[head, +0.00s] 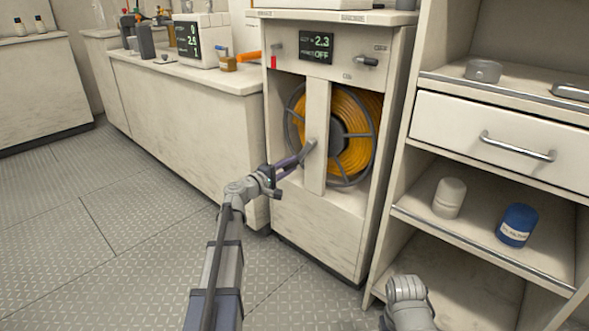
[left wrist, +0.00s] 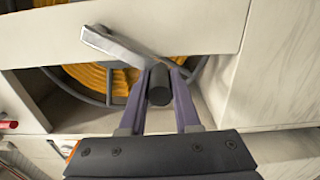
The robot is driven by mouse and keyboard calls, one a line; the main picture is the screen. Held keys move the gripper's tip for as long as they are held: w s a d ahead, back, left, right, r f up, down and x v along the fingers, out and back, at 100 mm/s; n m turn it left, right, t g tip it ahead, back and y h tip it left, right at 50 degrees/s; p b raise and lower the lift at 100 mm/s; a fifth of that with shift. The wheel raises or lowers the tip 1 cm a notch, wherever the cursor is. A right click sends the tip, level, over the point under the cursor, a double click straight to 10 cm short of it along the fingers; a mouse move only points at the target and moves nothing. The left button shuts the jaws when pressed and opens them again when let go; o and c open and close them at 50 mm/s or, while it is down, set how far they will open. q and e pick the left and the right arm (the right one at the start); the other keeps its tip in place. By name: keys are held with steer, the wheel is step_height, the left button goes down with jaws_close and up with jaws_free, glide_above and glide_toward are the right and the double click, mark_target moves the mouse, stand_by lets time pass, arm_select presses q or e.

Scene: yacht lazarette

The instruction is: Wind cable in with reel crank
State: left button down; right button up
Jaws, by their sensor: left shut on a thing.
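The cable reel (head: 354,133) sits in a recess in a pale cabinet, wound with orange-yellow cable behind a grey spoked flange. A vertical pale post stands in front of it. The grey crank arm (head: 309,150) is at the post, slanting down to the left. In the left wrist view the crank arm (left wrist: 118,47) runs to a dark crank knob (left wrist: 159,84). My left gripper (head: 298,161) is shut on this knob, its two purple fingers (left wrist: 159,95) on either side. My right arm shows at the bottom right in the head view; its gripper is out of view.
The cabinet has a display (head: 316,46) reading 2.3 and OFF, and a small lever (head: 366,61). On the right, open shelves hold a white jar (head: 449,198) and a blue jar (head: 517,225) below a drawer (head: 503,137). The floor at left is clear.

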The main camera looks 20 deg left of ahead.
arm_select(q)
steer(key=shift+w+a+r+m+p, duration=0.25)
steer(key=shift+a+r+m+p, duration=0.4)
steer(key=shift+m, duration=0.75)
steer(key=shift+a, duration=0.15)
steer(key=c, duration=0.6)
jaws_free()
steer(key=shift+v, duration=3.9)
steer(key=shift+r, duration=0.1)
